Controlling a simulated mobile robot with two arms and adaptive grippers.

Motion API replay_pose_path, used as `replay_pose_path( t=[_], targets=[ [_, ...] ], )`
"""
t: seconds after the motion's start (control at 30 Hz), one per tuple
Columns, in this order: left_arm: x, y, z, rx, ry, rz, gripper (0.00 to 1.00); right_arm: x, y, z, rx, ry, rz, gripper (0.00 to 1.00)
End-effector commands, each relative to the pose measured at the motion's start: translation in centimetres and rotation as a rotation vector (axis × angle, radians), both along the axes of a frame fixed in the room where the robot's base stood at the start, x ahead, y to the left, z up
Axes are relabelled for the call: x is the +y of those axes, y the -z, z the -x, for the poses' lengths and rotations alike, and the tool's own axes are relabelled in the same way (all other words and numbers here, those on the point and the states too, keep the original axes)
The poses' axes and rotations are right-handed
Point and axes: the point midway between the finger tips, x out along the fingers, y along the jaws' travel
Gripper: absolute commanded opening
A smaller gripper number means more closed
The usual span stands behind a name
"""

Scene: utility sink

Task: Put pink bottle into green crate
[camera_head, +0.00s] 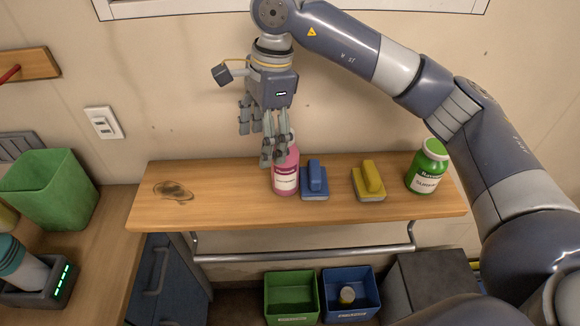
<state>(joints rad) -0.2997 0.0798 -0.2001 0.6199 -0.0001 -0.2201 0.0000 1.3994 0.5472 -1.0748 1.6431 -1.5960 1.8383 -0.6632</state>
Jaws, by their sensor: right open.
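A pink bottle (286,178) with a white label stands upright on the wooden shelf, left of a blue brush. My right gripper (270,158) points down from above, with its fingers in front of and beside the bottle's top. The gripper is open, and I cannot tell whether its fingers touch the bottle. The fingers partly hide the bottle's neck and cap. The green crate (291,298) stands low under the shelf, beside a blue crate, and looks empty. My left gripper is not in view.
On the shelf (230,207) are the blue brush (314,180), a yellow brush (369,181) and a green bottle (425,168). The blue crate (367,283) holds a small jar (347,295). A rail (300,257) runs below the shelf front. The shelf's left part is clear.

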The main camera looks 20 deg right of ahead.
Motion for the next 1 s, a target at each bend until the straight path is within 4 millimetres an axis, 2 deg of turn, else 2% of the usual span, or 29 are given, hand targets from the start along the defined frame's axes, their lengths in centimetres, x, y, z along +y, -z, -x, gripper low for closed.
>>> replay_pose_path(
  t=[0.03,0.1,0.2,0.27,0.6,0.77,1.0],
  targets=[
    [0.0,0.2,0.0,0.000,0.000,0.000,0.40,-1.4,-1.2,-0.3,-0.008,0.028,0.054,0.72],
    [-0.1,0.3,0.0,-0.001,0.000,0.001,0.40,-2.9,-2.5,-0.4,-0.007,0.058,0.114,0.72],
    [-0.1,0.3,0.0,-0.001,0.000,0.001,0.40,-4.1,-3.5,-0.3,-0.006,0.084,0.163,0.72],
    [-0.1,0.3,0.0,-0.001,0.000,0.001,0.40,-4.4,-3.4,-0.3,-0.004,0.090,0.174,0.72],
    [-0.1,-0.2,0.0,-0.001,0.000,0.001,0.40,-4.4,0.9,-0.2,0.000,0.090,0.176,0.72],
    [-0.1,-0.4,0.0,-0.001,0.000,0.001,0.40,-4.4,1.9,-0.2,-0.003,0.091,0.174,0.72],
    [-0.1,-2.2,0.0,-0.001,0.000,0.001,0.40,-4.2,4.4,0.3,0.001,0.089,0.175,0.72]
  ],
)
